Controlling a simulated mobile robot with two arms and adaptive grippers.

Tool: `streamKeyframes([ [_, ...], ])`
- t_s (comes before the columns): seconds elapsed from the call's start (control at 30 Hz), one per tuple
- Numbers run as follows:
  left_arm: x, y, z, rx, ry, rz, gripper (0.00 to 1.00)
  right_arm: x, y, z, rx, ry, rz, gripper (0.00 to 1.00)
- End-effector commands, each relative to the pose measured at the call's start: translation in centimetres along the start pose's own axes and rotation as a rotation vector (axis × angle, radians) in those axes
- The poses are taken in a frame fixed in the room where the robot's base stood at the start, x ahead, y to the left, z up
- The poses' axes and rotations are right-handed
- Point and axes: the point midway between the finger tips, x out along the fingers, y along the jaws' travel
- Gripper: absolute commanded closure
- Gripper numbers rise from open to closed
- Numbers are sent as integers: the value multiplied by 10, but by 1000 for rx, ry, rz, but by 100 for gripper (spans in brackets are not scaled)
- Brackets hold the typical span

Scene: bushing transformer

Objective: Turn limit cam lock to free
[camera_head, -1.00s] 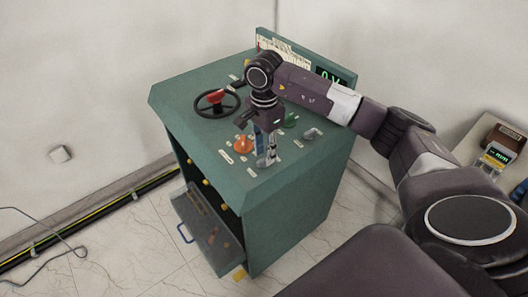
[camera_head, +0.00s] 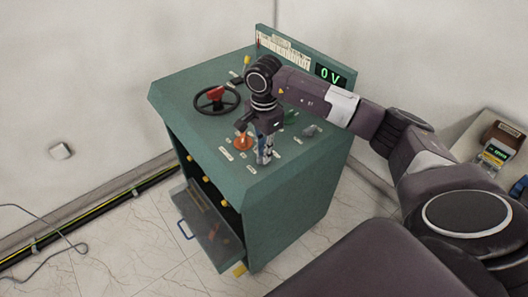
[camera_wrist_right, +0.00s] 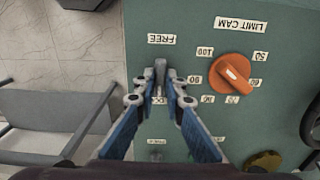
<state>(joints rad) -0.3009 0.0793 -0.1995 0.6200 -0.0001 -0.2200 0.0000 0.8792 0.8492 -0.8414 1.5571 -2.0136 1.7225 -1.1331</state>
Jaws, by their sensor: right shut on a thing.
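My right gripper (camera_head: 264,157) points down at the top of the green cabinet (camera_head: 195,82). In the right wrist view my right gripper (camera_wrist_right: 162,80) has its two fingers closed around a small grey lever (camera_wrist_right: 160,68), which I take for the limit cam lock. An upside-down FREE label (camera_wrist_right: 161,39) lies just beyond the lever. A second label (camera_wrist_right: 159,100), ending in CK, is partly hidden between the fingers. The head view does not show the lever clearly behind the fingers. My left gripper is not in view.
The orange limit cam dial (camera_wrist_right: 234,73) stands right of the gripper in the wrist view. A black handwheel (camera_head: 217,100) with a red centre sits at the panel's left. A display (camera_head: 330,74) reads 0 V. An open door or tray (camera_head: 210,230) sticks out below.

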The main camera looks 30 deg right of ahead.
Motion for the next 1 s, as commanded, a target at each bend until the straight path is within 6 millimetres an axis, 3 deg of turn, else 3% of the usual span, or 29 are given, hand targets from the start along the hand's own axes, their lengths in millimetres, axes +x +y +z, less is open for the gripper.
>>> streamKeyframes([
  [0.37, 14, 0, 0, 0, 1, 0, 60, 1, -1, 0, 162, -1, -3, 100],
  [1.0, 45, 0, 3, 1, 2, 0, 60, 1, -1, 0, 756, -2, -3, 100],
])
